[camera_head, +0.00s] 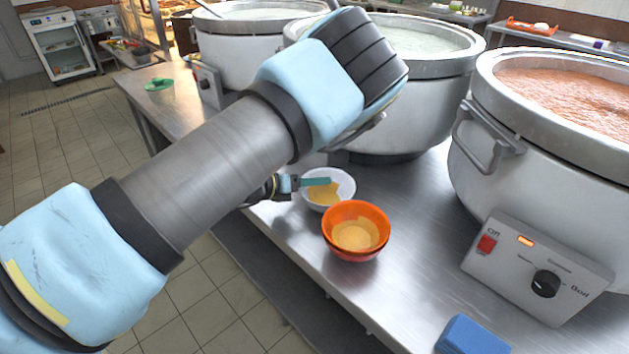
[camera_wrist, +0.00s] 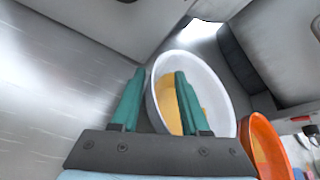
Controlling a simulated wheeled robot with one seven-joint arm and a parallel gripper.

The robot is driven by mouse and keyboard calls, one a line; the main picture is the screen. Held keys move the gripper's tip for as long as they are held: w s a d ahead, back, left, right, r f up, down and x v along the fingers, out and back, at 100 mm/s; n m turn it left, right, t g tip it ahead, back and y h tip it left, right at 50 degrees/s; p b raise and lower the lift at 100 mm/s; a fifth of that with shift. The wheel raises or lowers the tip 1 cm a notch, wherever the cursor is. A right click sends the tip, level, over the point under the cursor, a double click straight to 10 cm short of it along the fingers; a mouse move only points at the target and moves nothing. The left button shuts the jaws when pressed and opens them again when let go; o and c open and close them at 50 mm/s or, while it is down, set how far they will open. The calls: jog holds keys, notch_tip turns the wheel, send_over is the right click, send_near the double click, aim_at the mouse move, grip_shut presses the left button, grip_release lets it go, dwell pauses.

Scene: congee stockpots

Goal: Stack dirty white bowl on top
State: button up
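A white bowl (camera_head: 345,188) with yellow-orange residue inside stands on the steel counter, tilted in the wrist view (camera_wrist: 208,75) by the camera angle. My gripper (camera_head: 315,182) is at its left rim. In the wrist view my gripper (camera_wrist: 160,76) has its two green fingers apart, one outside the bowl's left rim and one over its inside. I cannot tell whether either finger touches the wall. An orange bowl (camera_head: 357,212) with similar residue sits in a red bowl (camera_head: 355,256), just in front of the white bowl. The orange bowl also shows in the wrist view (camera_wrist: 262,140).
Large stockpots stand behind (camera_head: 405,100) and at right (camera_head: 560,160), the right one with a control box (camera_head: 537,268). A blue block (camera_head: 470,338) lies at the front. A green item (camera_head: 158,85) lies at the far left end. Bare counter (camera_head: 425,240) lies right of the bowls.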

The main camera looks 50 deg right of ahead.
jog(key=shift+o, duration=0.3)
jog(key=shift+r, duration=0.15)
jog(key=b+v, duration=0.2)
jog(key=v, duration=1)
jog(key=shift+r+b, duration=0.1)
jog(key=shift+b, duration=0.2)
jog(key=shift+w, duration=0.1)
